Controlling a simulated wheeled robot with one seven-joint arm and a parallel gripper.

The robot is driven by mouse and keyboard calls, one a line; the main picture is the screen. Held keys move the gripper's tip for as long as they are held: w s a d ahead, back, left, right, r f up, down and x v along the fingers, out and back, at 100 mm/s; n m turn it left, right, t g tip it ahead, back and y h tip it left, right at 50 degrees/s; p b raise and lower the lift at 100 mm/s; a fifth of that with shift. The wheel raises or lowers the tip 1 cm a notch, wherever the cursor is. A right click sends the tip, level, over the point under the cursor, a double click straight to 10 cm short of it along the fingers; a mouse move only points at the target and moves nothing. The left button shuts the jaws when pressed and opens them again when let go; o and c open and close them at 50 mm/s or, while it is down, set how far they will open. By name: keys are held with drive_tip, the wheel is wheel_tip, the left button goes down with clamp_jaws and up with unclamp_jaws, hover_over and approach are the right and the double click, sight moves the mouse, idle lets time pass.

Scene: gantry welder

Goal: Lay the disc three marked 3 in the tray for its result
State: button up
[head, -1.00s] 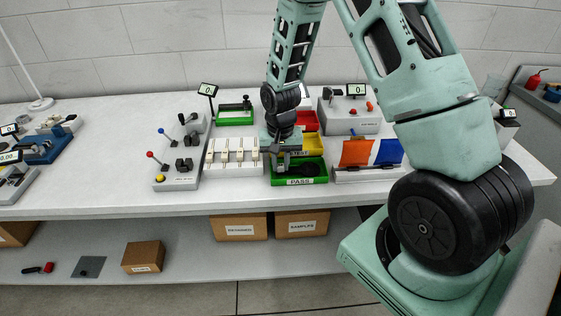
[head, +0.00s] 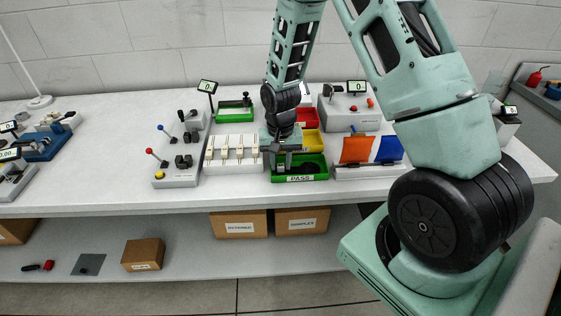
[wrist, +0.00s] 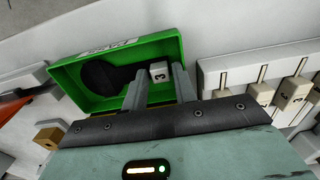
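A black disc (wrist: 101,77) lies in the green PASS tray (wrist: 62,76), with a pale tab marked 3 (wrist: 159,72) at its side. In the head view the black disc (head: 311,169) shows inside the green PASS tray (head: 300,178). My gripper (wrist: 160,80) is over the tray's edge area, its two fingers on either side of the tab. Narrow gaps show between tab and fingers, so it looks open. In the head view my gripper (head: 284,156) stands at the left part of this tray. A yellow tray (head: 312,146) and a red tray (head: 307,118) sit behind it.
A white rack (head: 231,153) with several pale tabs stands just left of the tray. A holder with orange and blue flags (head: 371,152) stands to the right. A grey lever station (head: 177,177) and a display unit (head: 352,113) are nearby. The table's front strip is clear.

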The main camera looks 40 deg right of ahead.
wheel_tip(320, 180, up, 12)
drive_tip(key=r+b, duration=0.1)
drive_tip(key=s+a+r+n, duration=0.2)
drive_tip(key=s+a+n, duration=0.1)
drive_tip(key=a, duration=0.4)
drive_tip(key=s+a+r+n, duration=0.2)
drive_tip(key=s+a+n, duration=0.15)
drive_tip(key=a, duration=0.35)
drive_tip(key=s+a+r+n, duration=0.1)
drive_tip(key=s+a+n, duration=0.3)
drive_tip(key=s, duration=0.5)
drive_tip(key=s+a+r+n, duration=0.1)
drive_tip(key=s+a+n, duration=0.3)
drive_tip(key=s+a, duration=0.2)
drive_tip(key=s, duration=0.2)
drive_tip(key=shift+s+a+y, duration=0.2)
drive_tip(key=shift+s+y, duration=0.1)
drive_tip(key=shift+s, duration=0.1)
